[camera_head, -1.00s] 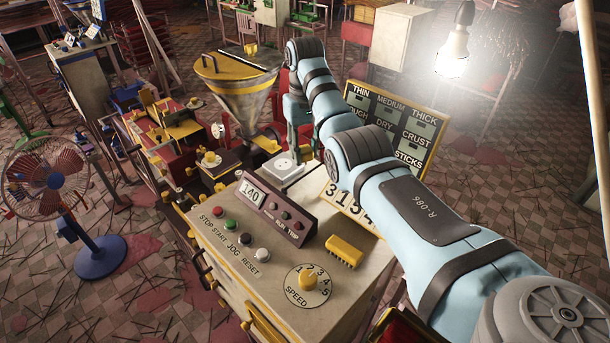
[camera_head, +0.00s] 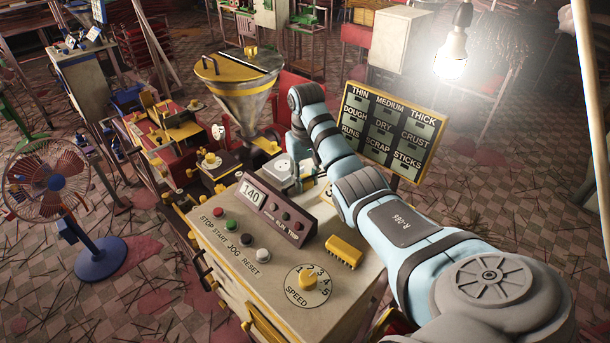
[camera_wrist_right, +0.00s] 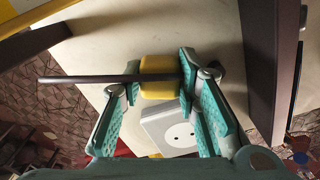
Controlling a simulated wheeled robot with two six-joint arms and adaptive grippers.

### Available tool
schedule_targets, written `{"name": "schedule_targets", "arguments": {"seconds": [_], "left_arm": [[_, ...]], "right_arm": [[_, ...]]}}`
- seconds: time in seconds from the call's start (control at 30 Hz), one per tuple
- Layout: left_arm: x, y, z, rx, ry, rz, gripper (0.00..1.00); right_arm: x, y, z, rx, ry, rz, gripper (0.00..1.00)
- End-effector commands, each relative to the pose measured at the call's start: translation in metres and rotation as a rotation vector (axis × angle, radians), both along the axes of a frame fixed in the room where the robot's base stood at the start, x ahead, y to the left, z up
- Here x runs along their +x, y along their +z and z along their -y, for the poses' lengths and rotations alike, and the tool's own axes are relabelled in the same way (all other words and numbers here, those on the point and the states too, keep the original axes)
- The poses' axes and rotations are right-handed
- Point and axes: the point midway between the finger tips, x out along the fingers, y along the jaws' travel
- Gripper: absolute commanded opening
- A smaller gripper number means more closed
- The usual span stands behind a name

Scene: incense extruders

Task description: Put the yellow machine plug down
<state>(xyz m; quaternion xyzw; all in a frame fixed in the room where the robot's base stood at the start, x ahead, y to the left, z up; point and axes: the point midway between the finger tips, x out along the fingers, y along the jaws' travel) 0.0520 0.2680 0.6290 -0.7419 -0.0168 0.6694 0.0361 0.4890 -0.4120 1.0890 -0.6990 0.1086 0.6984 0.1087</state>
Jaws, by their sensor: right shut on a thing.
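The yellow machine plug (camera_wrist_right: 159,70) is between the teal fingers of my right gripper (camera_wrist_right: 160,82) in the right wrist view. A dark cord-like bar runs across it to the left. The gripper is shut on the plug, above the cream machine top (camera_wrist_right: 100,50); whether the plug touches that top I cannot tell. The white socket (camera_wrist_right: 175,130) with two holes lies beside the plug. In the head view the socket (camera_head: 281,171) is behind the display box, and my right gripper (camera_head: 299,184) is just right of it, mostly hidden. My left gripper is not in view.
The sloped display box (camera_head: 276,207) reading 140 stands close in front of the gripper. A yellow block (camera_head: 343,252) and the speed dial (camera_head: 308,284) sit nearer. The metal hopper (camera_head: 239,95) rises behind left. A label board (camera_head: 390,130) stands behind right.

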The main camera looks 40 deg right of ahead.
Motion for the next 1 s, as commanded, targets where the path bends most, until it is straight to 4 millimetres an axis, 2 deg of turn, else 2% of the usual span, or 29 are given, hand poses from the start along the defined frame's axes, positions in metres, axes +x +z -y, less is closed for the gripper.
{"name": "schedule_targets", "arguments": {"seconds": [0.27,0.3,0.4,0.77,1.0], "left_arm": [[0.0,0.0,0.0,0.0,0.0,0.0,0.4],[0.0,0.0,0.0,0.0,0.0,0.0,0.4],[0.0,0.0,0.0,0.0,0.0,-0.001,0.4],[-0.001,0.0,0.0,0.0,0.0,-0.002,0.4],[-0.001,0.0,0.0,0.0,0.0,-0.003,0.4]], "right_arm": [[0.0,-0.006,-0.001,0.0,0.001,-0.001,0.0],[0.0,-0.006,-0.001,0.0,0.001,-0.001,0.35],[0.0,-0.006,-0.001,0.0,0.001,-0.001,0.49],[0.001,-0.005,-0.001,0.0,0.002,0.0,0.49],[0.0,0.006,0.0,0.0,0.001,0.0,0.49]]}}
